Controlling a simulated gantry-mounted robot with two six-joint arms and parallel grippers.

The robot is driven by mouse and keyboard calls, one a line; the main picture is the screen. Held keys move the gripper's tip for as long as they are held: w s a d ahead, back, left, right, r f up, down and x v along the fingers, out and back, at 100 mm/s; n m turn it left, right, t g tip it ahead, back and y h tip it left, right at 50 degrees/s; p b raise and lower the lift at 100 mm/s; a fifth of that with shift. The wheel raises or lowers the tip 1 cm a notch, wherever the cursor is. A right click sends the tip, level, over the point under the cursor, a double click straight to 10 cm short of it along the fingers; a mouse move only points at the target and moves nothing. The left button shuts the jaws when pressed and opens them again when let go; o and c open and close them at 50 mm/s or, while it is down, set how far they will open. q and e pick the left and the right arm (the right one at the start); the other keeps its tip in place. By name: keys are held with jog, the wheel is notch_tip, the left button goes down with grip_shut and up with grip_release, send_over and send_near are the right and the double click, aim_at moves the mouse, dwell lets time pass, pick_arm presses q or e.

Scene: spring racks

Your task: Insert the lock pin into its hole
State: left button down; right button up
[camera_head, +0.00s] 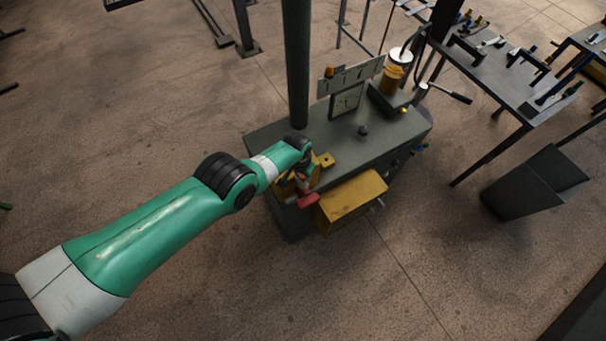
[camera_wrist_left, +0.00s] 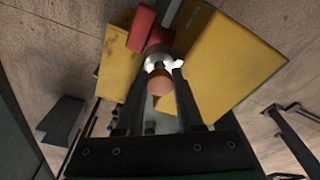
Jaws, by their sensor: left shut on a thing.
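My left gripper (camera_head: 302,184) is over the front left of the grey-green bench, beside the yellow box (camera_head: 352,198). In the left wrist view, its two dark fingers (camera_wrist_left: 161,76) are shut on a small part with a copper-coloured round end (camera_wrist_left: 160,82) and a bright metal collar, which looks like the lock pin. A red block-shaped part (camera_head: 308,201) is just past the fingertips and also shows in the left wrist view (camera_wrist_left: 142,28). It lies between two yellow bodies (camera_wrist_left: 233,60). I cannot make out the pin's hole. My right gripper is out of view.
The grey-green bench (camera_head: 392,128) carries a gauge panel (camera_head: 347,101), a yellow canister (camera_head: 390,79) and a dark green post (camera_head: 297,60). A tool table (camera_head: 510,85) stands at the right, with a dark bin (camera_head: 535,184) below. The floor in front is clear.

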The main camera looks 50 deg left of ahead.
pick_arm(q)
jog(key=shift+f+b, duration=0.4)
jog(key=shift+f, duration=0.1)
jog(key=shift+c, duration=2.3)
grip_release()
jog(key=r+p, duration=0.3)
jog(key=p, duration=0.1)
jog(key=s+r+p, duration=0.1)
jog(key=r+p, duration=0.2)
jog(key=r, duration=0.1)
jog(key=r+p, duration=0.3)
jog(key=p, duration=0.1)
jog(key=shift+s+d+r+p, duration=0.15)
jog(key=shift+d+r+p, duration=0.15)
jog(key=shift+r, duration=0.1)
jog(key=shift+s+r+p, duration=0.25)
jog(key=shift+r+p, duration=0.05)
jog(key=shift+r, duration=0.1)
